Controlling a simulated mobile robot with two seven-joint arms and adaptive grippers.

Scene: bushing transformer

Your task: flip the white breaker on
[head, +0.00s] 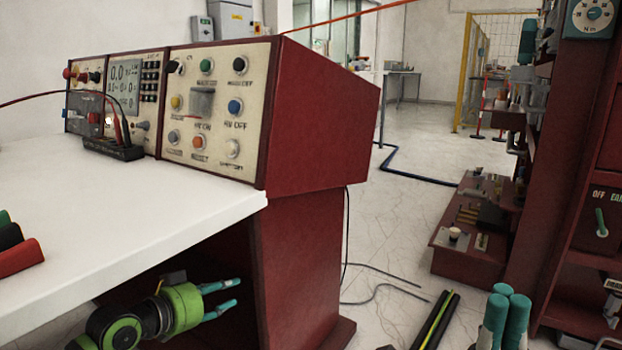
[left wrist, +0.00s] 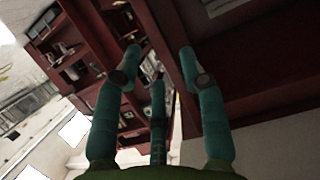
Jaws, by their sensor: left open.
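I cannot make out for certain which part is the white breaker. The sloped control console (head: 215,110) carries a white round knob (head: 232,148) at its lower right, among coloured knobs and buttons. My left gripper (head: 232,294) is open and empty, below the white tabletop and in front of the console's red base. Its spread teal fingers also show in the left wrist view (left wrist: 160,62), with nothing between them. My right gripper (head: 507,300) shows at the bottom right as several upright teal fingers, close together; its lower part is cut off.
The white tabletop (head: 110,225) stands above my left gripper. A red cabinet (head: 565,190) at the right has a green-handled switch (head: 601,222) marked OFF. Dark cables (head: 385,287) and a dark strip (head: 436,320) lie on the floor, which is otherwise open in the middle.

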